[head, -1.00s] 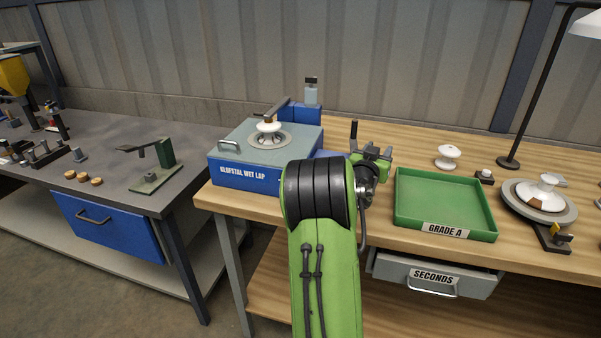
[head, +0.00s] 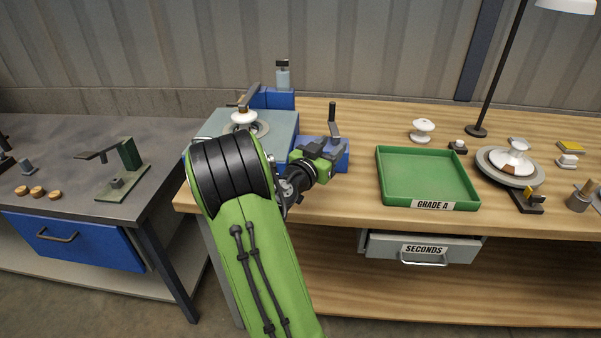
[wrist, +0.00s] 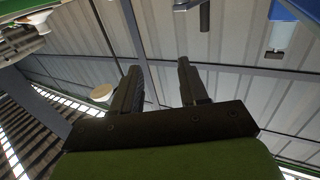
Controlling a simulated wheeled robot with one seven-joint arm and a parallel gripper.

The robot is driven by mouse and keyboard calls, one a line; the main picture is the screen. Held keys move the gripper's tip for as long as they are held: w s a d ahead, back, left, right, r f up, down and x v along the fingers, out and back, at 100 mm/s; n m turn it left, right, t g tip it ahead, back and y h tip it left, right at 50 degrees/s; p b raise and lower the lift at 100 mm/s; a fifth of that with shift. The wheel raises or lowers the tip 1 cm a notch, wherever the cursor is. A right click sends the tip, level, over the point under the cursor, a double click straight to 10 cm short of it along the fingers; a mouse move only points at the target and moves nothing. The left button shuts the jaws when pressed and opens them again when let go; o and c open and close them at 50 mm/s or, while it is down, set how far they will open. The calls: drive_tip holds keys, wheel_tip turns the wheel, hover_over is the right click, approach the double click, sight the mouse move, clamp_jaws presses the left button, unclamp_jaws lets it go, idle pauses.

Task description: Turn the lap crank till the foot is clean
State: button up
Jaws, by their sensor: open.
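The wet lap (head: 272,124) is a blue box with a grey top, left of centre in the head view, partly hidden behind my arm. A white insulator (head: 243,117) stands on its round plate. The crank (head: 333,122) rises with an upright dark handle from a blue block (head: 337,160) at the lap's right. My gripper (head: 322,148) is open at that block, close to the crank. In the wrist view its two fingers (wrist: 160,88) stand apart with nothing between them. A dark handle, seemingly the crank's (wrist: 204,15), shows beyond the fingertips. The insulator's foot is hidden.
Right of the crank is a green Grade A tray (head: 428,176), empty, above a Seconds drawer (head: 423,248). A white insulator (head: 423,129) stands behind the tray. A turntable (head: 508,165) with another insulator and a lamp (head: 505,70) are farther right. A grey bench (head: 70,150) is at left.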

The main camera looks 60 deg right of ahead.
drive_tip(key=a+b, duration=0.2)
drive_tip(key=a, duration=0.9)
drive_tip(key=shift+w, duration=0.25)
drive_tip(key=shift+o, duration=0.2)
drive_tip(key=shift+f, duration=0.1)
